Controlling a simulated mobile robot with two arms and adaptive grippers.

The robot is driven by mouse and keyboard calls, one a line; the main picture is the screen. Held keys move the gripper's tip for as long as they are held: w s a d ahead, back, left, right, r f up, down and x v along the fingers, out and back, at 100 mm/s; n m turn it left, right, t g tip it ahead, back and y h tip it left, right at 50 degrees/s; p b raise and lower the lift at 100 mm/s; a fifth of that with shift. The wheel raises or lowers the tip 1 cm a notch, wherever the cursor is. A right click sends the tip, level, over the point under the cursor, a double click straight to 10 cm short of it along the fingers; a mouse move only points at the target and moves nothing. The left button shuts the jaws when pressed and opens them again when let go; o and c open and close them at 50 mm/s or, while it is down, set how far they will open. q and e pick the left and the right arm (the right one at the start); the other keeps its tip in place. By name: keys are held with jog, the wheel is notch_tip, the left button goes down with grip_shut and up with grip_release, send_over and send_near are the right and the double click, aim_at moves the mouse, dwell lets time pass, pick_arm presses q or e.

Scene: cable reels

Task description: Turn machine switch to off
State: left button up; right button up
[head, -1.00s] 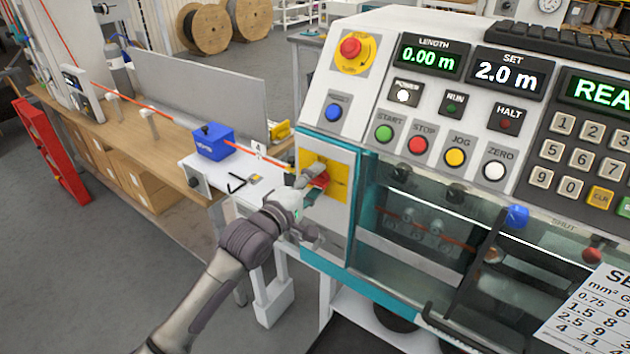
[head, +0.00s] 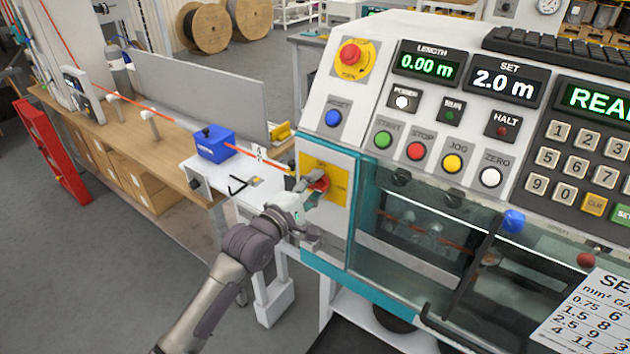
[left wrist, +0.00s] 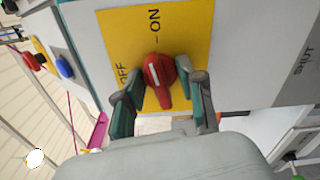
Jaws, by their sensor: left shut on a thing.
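The machine switch is a red knob (head: 322,184) on a yellow plate (head: 338,196) at the left end of the machine's front. In the left wrist view the red knob (left wrist: 157,72) sits between the two fingers of my left gripper (left wrist: 160,88), which is shut on it. The plate there (left wrist: 195,40) reads ON at the top and OFF to the left of the knob. The knob's white stripe points up and slightly left, nearer to ON. In the head view my left gripper (head: 312,187) partly covers the knob. My right gripper is not in view.
A red stop button (head: 351,54) and a blue reset button (head: 333,117) are above the switch. A clear guard (head: 440,262) is to its right. A blue box (head: 215,145) with a red cable stands on the bench at left. Open floor (head: 120,270) lies at lower left.

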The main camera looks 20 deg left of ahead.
pick_arm(q)
jog(key=n+p, duration=0.3)
jog(key=n, duration=0.2)
jog(key=shift+r+n, duration=0.1)
jog(key=shift+n, duration=0.2)
jog(key=n+p, duration=0.3)
jog(key=n, duration=0.3)
jog(key=shift+p, duration=0.3)
jog(key=shift+n, duration=1.2)
jog(key=o, duration=0.5)
jog(key=shift+n, duration=0.4)
jog(key=o, duration=0.3)
jog(key=shift+o, duration=0.2)
jog(key=v, duration=0.8)
